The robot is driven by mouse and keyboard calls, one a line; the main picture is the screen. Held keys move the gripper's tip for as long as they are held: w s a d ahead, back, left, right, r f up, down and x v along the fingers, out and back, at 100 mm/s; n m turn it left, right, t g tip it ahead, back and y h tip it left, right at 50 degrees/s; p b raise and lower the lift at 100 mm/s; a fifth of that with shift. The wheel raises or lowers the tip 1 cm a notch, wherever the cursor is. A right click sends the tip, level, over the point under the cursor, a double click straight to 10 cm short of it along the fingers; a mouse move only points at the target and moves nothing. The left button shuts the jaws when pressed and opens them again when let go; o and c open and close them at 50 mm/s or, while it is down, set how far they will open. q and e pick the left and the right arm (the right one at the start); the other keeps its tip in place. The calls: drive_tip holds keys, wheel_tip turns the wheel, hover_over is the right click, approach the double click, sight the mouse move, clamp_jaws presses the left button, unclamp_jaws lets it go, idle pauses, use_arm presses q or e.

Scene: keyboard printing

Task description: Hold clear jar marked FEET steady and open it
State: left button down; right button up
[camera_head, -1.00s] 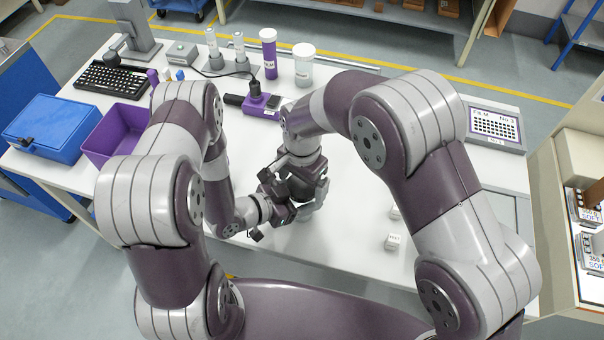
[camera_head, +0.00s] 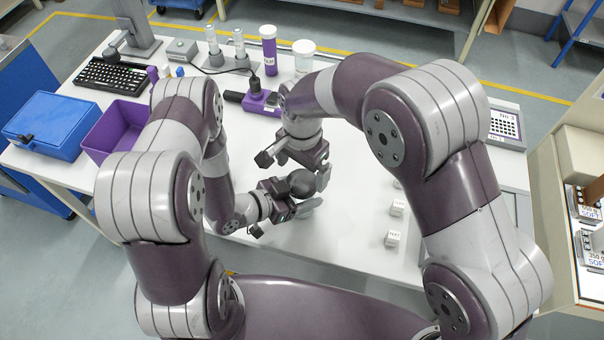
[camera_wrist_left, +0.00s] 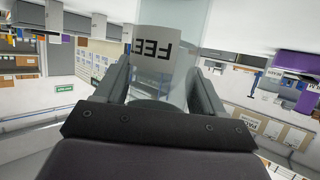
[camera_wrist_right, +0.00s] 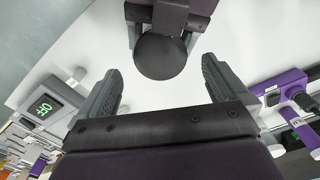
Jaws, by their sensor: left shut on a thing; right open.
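The clear jar (camera_wrist_left: 172,45) shows in the left wrist view between the fingers of my left gripper (camera_wrist_left: 165,75), which is shut on it. Its white label shows upside-down letters reading "FEE", with the rest cut off. The jar's round dark lid (camera_head: 303,183) shows in the head view, just beside my left gripper (camera_head: 287,207). My right gripper (camera_head: 322,172) is open and above the lid, apart from it. In the right wrist view the lid (camera_wrist_right: 161,57) lies ahead, between the open fingers of my right gripper (camera_wrist_right: 160,75). The jar's body is mostly hidden in the head view.
Small white labelled blocks (camera_head: 393,238) stand on the white table (camera_head: 345,250) to the right. A purple bin (camera_head: 112,135), a blue case (camera_head: 45,125) and a keyboard (camera_head: 115,78) are at the left. A purple device (camera_head: 262,102) and tubes (camera_head: 268,50) stand at the back.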

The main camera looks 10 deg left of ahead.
use_arm(q)
unclamp_jaws()
